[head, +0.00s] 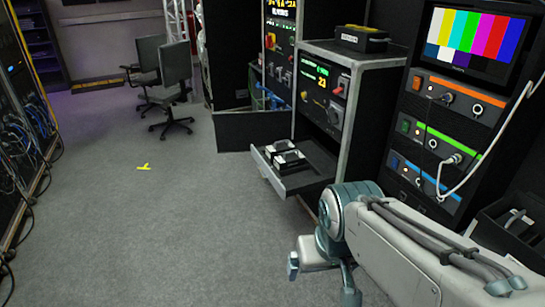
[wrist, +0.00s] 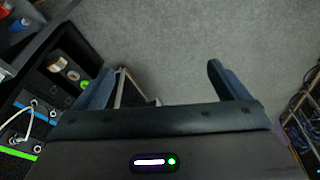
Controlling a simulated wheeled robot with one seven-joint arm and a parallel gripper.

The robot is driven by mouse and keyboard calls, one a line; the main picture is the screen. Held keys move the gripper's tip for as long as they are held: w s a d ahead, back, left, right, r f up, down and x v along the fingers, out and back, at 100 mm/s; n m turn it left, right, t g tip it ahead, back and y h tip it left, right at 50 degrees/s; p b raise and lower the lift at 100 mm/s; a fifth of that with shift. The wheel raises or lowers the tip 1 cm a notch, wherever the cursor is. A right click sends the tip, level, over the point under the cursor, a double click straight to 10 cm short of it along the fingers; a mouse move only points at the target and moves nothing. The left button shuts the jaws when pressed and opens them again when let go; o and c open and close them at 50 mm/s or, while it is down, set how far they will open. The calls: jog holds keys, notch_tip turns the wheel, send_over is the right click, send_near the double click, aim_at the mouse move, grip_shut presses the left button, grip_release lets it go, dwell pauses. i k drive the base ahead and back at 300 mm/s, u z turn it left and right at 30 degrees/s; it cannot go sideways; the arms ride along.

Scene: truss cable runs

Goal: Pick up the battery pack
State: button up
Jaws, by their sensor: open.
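Two black blocks with white tops lie side by side in an open drawer (head: 288,187) of the middle rack in the head view. They look like battery packs: a rear one (head: 279,146) and a front one (head: 289,160). I cannot tell which one the task means. My gripper (head: 321,280) is at the lower middle of the head view, nearer to me than the drawer and apart from it. In the wrist view my gripper (wrist: 160,76) has its blue-grey fingers wide apart, with nothing held between them. No battery pack is clearly seen there.
A black case with yellow trim (head: 361,38) sits on top of the middle rack. A tall rack with a colour-bar screen (head: 473,43) and a looping white cable stands at right. Office chairs (head: 173,85) stand far back. A cable rack (head: 18,130) lines the left.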

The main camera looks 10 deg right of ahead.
aim_at(510, 226)
jog(key=z, duration=1.75)
jog(key=i, duration=1.2)
jog(key=z, duration=0.35)
